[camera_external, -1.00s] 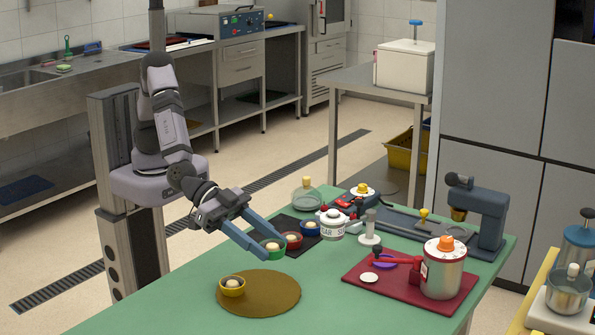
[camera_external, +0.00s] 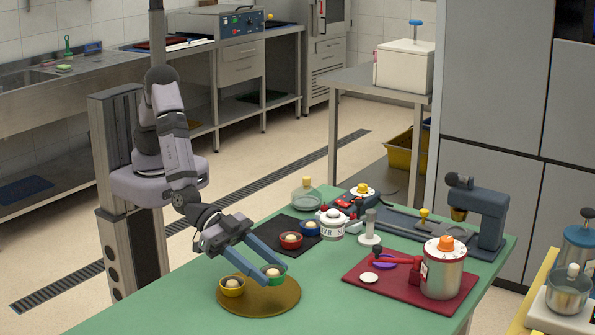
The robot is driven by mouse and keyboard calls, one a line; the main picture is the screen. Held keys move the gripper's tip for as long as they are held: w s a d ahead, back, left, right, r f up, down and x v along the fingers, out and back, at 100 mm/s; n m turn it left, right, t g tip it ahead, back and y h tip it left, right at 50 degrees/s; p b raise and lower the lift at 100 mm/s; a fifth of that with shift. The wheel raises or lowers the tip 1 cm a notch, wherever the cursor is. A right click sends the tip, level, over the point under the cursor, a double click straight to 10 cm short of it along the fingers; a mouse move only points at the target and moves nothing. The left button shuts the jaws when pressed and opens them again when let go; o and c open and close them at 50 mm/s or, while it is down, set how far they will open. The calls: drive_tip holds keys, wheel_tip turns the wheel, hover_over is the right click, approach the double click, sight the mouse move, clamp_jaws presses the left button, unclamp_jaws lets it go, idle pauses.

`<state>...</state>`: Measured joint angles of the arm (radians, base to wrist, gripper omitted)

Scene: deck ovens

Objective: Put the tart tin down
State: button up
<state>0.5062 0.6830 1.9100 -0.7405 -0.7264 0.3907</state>
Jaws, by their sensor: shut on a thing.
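My gripper (camera_external: 266,276) is shut on the green tart tin (camera_external: 279,279), which has a pale ball of filling in it. The tin is over the right part of the round brown mat (camera_external: 262,301); I cannot tell whether it touches the mat. A yellow tart tin (camera_external: 232,286) with a pale filling sits on the left part of the same mat, just left of my gripper's fingers. A red tart tin (camera_external: 291,240) and a blue tart tin (camera_external: 310,228) sit on the dark mat (camera_external: 275,228) farther back.
A sugar jar (camera_external: 332,225) stands right of the dark mat. A red board (camera_external: 375,287) with a metal canister (camera_external: 442,268) is at the right. The green table (camera_external: 180,305) is clear left of the round mat, and the mat's front is bare.

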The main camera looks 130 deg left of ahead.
sight(266, 292)
drive_tip(key=shift+f, duration=1.85)
drive_tip(key=shift+f, duration=0.1)
drive_tip(key=shift+f, duration=0.15)
drive_tip(key=o, duration=1)
drive_tip(key=shift+o, duration=0.2)
drive_tip(key=shift+s+r, duration=0.15)
drive_tip(key=shift+r, duration=0.15)
drive_tip(key=v, duration=1.1)
drive_tip(key=shift+s+r+b, duration=0.2)
drive_tip(key=shift+s+b, duration=0.15)
drive_tip(key=shift+b, duration=0.05)
